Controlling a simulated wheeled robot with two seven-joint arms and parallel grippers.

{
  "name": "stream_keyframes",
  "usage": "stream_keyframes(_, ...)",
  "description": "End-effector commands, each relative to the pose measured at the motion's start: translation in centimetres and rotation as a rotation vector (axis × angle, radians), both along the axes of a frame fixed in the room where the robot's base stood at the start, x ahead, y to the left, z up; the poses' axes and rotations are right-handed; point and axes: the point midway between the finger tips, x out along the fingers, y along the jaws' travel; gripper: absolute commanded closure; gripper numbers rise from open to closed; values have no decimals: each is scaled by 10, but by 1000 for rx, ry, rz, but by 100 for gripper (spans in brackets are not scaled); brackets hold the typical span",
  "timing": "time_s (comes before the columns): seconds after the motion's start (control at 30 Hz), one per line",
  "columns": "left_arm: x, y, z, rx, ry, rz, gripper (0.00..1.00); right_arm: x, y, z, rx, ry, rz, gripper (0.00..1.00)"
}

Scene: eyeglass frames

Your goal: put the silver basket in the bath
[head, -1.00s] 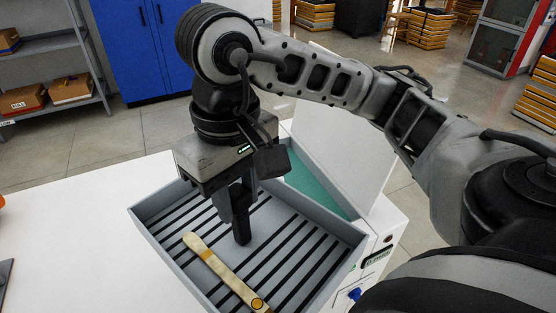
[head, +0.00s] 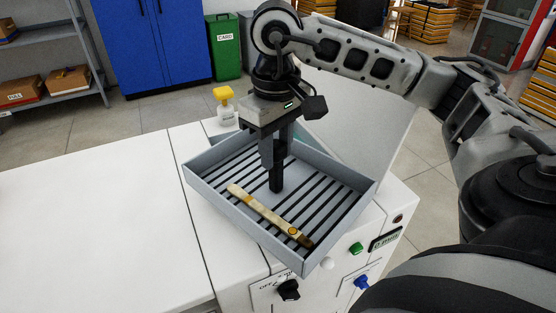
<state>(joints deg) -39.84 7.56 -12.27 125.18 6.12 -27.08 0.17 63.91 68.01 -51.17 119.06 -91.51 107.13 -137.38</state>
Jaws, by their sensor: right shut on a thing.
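The silver basket (head: 208,203) is a grey tray with a slotted floor, in the middle of the head view. A long cream-and-brown eyeglass piece (head: 262,211) lies in it. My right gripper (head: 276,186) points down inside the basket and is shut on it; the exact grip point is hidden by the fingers. The bath (head: 235,275) is a white machine with its pale lid (head: 365,125) raised behind. The basket is over the bath's top, turned at an angle to it, and covers the opening. I cannot tell its height above the bath. My left gripper is not in view.
Knobs and buttons, including a black knob (head: 288,290) and a blue knob (head: 361,282), are on the bath's front. A yellow-topped bottle (head: 226,108) stands behind the basket. The white table (head: 90,220) at left is largely clear.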

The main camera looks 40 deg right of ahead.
Motion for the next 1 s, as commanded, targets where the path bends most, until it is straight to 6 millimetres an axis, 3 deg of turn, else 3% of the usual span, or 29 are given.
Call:
stream_keyframes(0.33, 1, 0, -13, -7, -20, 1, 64, 3, -7, -38, 0, -1, 0, 100)
stream_keyframes(0.6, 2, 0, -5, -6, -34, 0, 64, 4, -7, -38, 0, -2, -1, 100)
stream_keyframes(0.97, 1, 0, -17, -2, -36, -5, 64, 3, -7, -50, 1, -2, -1, 100)
stream_keyframes(1.0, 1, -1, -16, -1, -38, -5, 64, 3, -7, -50, 0, 0, -1, 67)
